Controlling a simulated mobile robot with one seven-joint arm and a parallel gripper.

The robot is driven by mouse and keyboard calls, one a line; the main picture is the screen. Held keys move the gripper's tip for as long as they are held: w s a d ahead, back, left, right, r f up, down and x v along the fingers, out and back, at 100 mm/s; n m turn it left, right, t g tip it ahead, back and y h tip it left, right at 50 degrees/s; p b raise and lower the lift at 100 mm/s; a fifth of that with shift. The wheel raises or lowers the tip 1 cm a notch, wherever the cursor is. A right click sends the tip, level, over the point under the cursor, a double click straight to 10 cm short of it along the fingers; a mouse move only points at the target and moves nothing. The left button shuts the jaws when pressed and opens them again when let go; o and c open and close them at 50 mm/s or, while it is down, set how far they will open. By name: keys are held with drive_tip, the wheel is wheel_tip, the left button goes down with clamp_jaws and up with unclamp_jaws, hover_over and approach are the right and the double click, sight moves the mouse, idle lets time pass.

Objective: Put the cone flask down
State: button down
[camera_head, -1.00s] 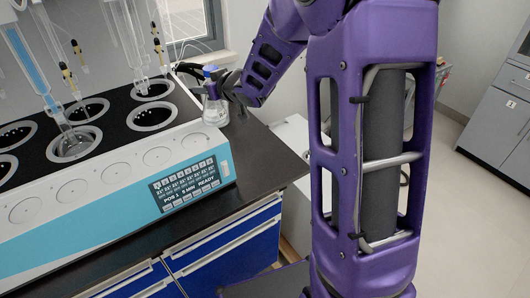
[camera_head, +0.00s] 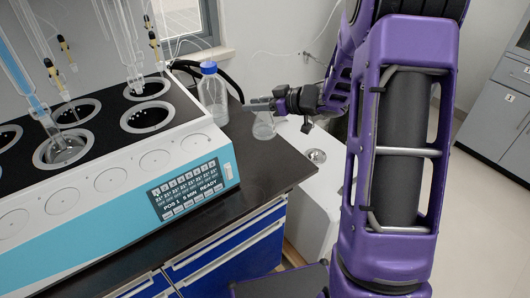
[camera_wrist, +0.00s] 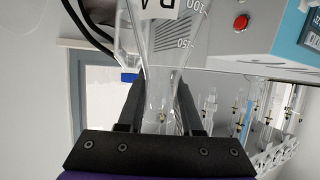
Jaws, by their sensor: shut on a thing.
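A clear glass cone flask (camera_head: 264,127) is at the far right part of the dark counter (camera_head: 262,160), in the head view. My gripper (camera_head: 262,104) is shut on its neck from the right. The flask looks upright. I cannot tell whether its base touches the counter. In the wrist view, my gripper (camera_wrist: 160,112) has one finger on each side of the flask's neck. The flask's body (camera_wrist: 165,50), with graduation marks and a partly cut-off label, shows beyond the fingers.
A clear bottle with a blue cap (camera_head: 211,95) stands left of the flask, with a black hose behind it. The white-and-blue distiller (camera_head: 130,185) fills the left of the counter. A white sink unit (camera_head: 318,185) is right of the counter. Bare counter lies in front of the flask.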

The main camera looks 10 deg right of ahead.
sight(258, 124)
drive_tip(key=f, duration=0.3)
drive_tip(key=f+b, duration=0.1)
drive_tip(key=f, duration=0.2)
drive_tip(key=shift+s+d+f, duration=0.2)
drive_tip(key=shift+f+b, duration=0.7)
drive_tip(key=shift+f, duration=1.25)
drive_tip(key=shift+f, duration=0.15)
drive_tip(key=c, duration=0.6)
unclamp_jaws()
drive_tip(key=shift+r, duration=0.2)
drive_tip(key=p+v, duration=0.1)
drive_tip(key=v, duration=1.1)
drive_tip(key=shift+f+p, duration=0.15)
drive_tip(key=shift+p, duration=0.2)
